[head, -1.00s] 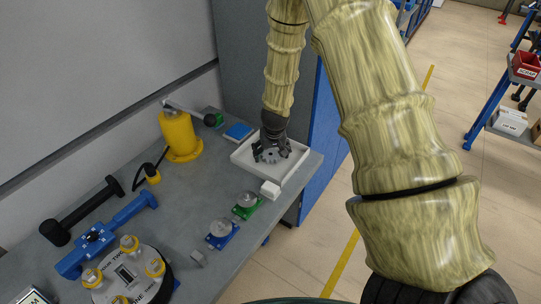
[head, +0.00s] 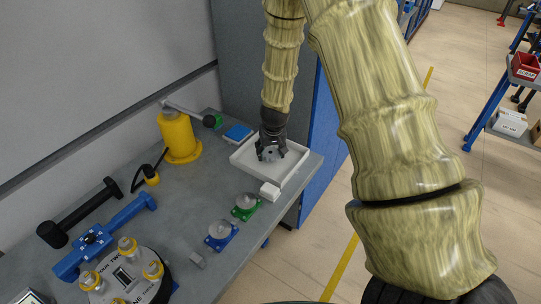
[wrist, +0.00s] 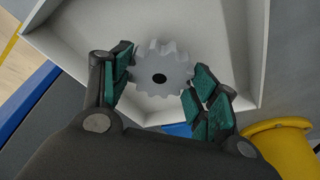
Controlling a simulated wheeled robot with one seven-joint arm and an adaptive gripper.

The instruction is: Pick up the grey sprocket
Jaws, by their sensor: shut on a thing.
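The grey sprocket (wrist: 160,68) is a toothed disc with a dark centre hole. In the wrist view it sits between the green-padded fingers of my gripper (wrist: 157,88), which is shut on it. In the head view my gripper (head: 271,152) is over the white tray (head: 294,172) at the far end of the bench, and the sprocket shows small and partly hidden between the fingers. The tray's walls also show around the sprocket in the wrist view. I cannot tell whether the sprocket touches the tray floor.
A yellow cylinder (head: 179,137) with a lever and a blue block (head: 238,132) stand near the tray. Green (head: 246,207) and blue (head: 221,235) fixtures with round metal tops sit nearer on the bench. A black hammer (head: 80,213) and blue tool (head: 104,236) lie left.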

